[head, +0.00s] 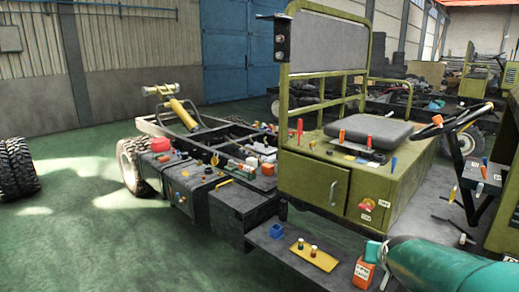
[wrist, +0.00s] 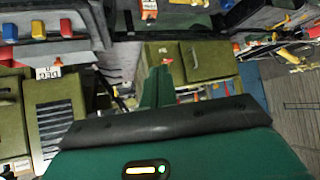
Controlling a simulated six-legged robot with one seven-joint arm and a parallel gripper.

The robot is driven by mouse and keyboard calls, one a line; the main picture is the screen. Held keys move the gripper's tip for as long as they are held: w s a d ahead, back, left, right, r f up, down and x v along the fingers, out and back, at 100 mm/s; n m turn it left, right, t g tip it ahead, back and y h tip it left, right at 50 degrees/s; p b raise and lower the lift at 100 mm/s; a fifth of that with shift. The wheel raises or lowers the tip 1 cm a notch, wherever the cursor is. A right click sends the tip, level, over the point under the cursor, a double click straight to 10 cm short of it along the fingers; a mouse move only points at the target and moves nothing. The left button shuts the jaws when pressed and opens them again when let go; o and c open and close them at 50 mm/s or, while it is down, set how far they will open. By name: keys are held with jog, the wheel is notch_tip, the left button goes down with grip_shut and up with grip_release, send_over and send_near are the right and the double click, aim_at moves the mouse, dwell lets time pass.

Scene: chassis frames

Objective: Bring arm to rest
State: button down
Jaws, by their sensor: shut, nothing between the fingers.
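In the wrist view, my gripper (wrist: 159,74) shows as two narrow green fingers held together beyond a black bar, with nothing between them. The fingers point toward an olive cabinet front; I cannot tell how far away it is. In the head view, a thick teal link of my arm lies across the lower right corner, low beside the chassis step. My gripper's fingers cannot be made out in the head view.
An olive vehicle chassis (head: 317,185) with a dark seat (head: 368,131) and steering wheel (head: 450,121) fills the middle and right. Coloured tools and small parts lie on it. A yellow plate (head: 314,254) lies on the step. Green floor at left is mostly clear, with tyres (head: 17,168).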

jog(key=s+a+r+n+g+y, duration=0.3)
jog(key=s+a+n, duration=0.2)
jog(key=s+a, duration=1.4)
jog(key=shift+s+y, duration=0.15)
jog(key=shift+y, duration=0.15)
